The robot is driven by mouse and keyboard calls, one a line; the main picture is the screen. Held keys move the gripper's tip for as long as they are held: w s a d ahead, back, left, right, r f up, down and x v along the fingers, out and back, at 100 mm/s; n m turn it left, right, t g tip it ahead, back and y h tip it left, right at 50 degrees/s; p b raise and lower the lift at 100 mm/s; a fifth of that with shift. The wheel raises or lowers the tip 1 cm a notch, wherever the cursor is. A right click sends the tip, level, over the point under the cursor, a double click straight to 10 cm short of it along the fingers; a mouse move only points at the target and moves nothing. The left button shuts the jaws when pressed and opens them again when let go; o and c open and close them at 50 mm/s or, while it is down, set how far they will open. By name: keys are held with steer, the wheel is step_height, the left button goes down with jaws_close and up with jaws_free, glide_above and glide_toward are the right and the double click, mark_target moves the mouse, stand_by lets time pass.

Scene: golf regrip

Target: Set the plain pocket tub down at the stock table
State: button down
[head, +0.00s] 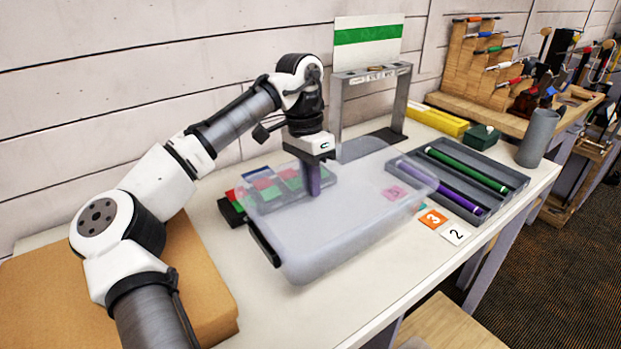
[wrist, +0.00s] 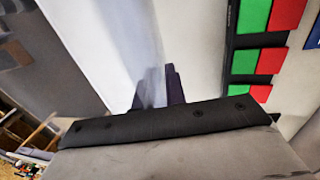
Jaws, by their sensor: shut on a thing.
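The plain pocket tub (head: 345,235) is a large, clear, frosted plastic box with a dark handle at its left end and a pink label toward its right end. It is over the white stock table (head: 450,255). I cannot tell whether its base touches the table top. My gripper (head: 312,182) points down with its purple fingers shut on the tub, at the tub's far side. In the wrist view the fingers (wrist: 165,88) show beside a pale translucent wall. The tub's underside is hidden.
Red and green blocks in a dark holder (head: 233,208) lie at the tub's left, partly seen through it. A grey tray (head: 520,180) with purple and green grips is at right. Orange and white number cards (head: 455,234) lie in front. A grey stand (head: 408,98) is behind.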

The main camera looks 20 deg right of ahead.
mark_target(312, 201)
steer(key=shift+r+g+p, duration=0.25)
steer(key=shift+g+p, duration=0.05)
steer(key=shift+p, duration=0.3)
steer(key=shift+s+p, duration=0.1)
steer(key=shift+p, duration=0.4)
step_height(312, 201, down, 6)
steer(key=shift+f+b, duration=0.25)
steer(key=shift+b, duration=0.8)
steer(key=shift+d+f, duration=0.1)
steer(key=shift+f, duration=0.4)
steer(key=shift+s+f+p, duration=0.1)
steer(key=shift+f+p, duration=0.25)
steer(key=shift+f, duration=0.25)
steer(key=c, duration=1.4)
jaws_free()
steer(key=shift+s, duration=0.1)
steer(key=shift+o, duration=0.2)
steer(key=shift+r, duration=0.1)
